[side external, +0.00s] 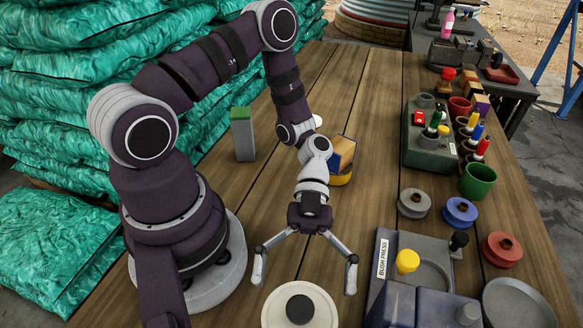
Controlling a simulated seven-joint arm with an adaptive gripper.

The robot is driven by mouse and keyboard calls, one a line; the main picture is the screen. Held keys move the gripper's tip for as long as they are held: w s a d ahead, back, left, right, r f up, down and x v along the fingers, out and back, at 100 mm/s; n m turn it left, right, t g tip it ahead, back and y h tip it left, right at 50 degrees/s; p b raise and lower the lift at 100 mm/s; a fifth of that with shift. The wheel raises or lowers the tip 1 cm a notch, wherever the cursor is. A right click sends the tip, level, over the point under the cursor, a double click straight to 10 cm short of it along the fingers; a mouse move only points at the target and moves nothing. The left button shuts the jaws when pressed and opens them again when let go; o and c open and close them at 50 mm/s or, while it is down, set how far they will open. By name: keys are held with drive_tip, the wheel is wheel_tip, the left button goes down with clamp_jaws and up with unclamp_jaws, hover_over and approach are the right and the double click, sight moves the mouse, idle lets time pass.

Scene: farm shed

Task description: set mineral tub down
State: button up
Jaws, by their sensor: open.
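My gripper (305,276) is open with its fingers spread wide and nothing between them. It points down in front of a round white disc (275,312) with a black centre, at the bottom edge. No label marks any object as the mineral tub, so I cannot tell which it is. Round lidded pieces with dark knobs stand to the right of my gripper: a grey one (413,204), a blue one (460,212) and a red one (502,250).
A grey bush press (384,258) with a yellow knob stands right of my gripper. A round grey tray (518,305), a green cup (477,181) and a grey control box (428,152) line the right side. A green-topped grey block (243,135) stands left. The wooden table (375,100) is clear toward the back.

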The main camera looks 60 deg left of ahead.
drive_tip(key=w+a+r+n+t+y, duration=0.2)
drive_tip(key=a+r+n+t+y, duration=0.4)
drive_tip(key=n, duration=0.6)
drive_tip(key=w+a+r+n+t+y, duration=0.3)
drive_tip(key=a+r+n+t+y, duration=0.3)
drive_tip(key=n, duration=0.6)
wheel_tip(320, 180, up, 2)
drive_tip(key=a+t, duration=0.1)
drive_tip(key=a, duration=0.1)
drive_tip(key=shift+w+a+r+n+t, duration=0.15)
drive_tip(key=shift+a+n+t, duration=0.2)
drive_tip(key=shift+n+t, duration=0.05)
